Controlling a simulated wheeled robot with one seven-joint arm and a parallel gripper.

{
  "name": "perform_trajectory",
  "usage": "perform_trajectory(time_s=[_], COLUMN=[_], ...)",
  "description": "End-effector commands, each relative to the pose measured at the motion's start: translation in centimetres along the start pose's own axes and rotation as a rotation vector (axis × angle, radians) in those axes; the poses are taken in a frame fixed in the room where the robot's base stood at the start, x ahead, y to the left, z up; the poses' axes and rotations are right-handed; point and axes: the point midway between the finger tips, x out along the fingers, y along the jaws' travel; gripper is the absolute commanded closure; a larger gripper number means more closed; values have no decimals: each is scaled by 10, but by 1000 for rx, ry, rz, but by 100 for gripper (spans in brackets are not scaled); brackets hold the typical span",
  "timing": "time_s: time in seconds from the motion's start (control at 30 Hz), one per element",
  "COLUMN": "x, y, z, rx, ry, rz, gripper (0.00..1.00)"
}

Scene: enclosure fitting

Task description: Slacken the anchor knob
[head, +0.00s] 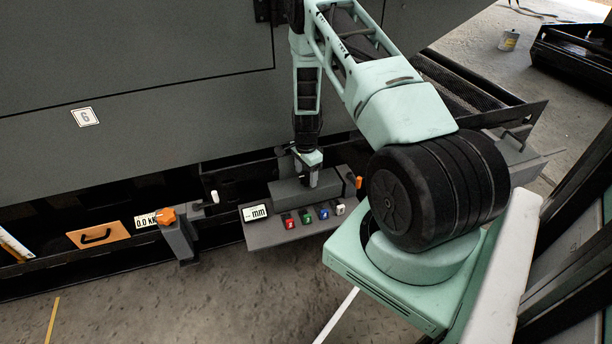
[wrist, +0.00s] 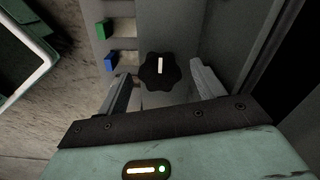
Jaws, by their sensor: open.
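A black lobed knob (wrist: 160,72) with a white pointer line shows in the wrist view, on a grey face between my fingers. The pointer line stands nearly upright in that picture. My gripper (wrist: 164,84) is open, one finger to each side of the knob, with visible gaps. I cannot tell how far the fingertips are above the face. In the head view my gripper (head: 313,178) points down over the grey box behind the button panel, and the black knob is hidden there. No label names the anchor knob.
The sloped panel (head: 275,235) carries a "mm" display (head: 255,213) and several coloured buttons. The wrist view shows a green button (wrist: 103,30) and a blue button (wrist: 110,62) beside the knob. A large grey cabinet (head: 130,60) overhangs behind.

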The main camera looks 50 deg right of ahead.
Motion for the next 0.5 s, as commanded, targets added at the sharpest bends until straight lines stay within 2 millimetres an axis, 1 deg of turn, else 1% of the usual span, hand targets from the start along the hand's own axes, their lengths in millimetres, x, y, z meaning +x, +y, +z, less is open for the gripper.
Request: perform_trajectory(time_s=[0.3,0.37,0.4,0.47,0.5], x=[2,2,2,2,2], y=[0,0,0,0,0], z=[0,0,0,0,0], rx=[0,0,0,0,0], ry=[0,0,0,0,0], rz=[0,0,0,0,0], gripper=[32,49,60,77,77])
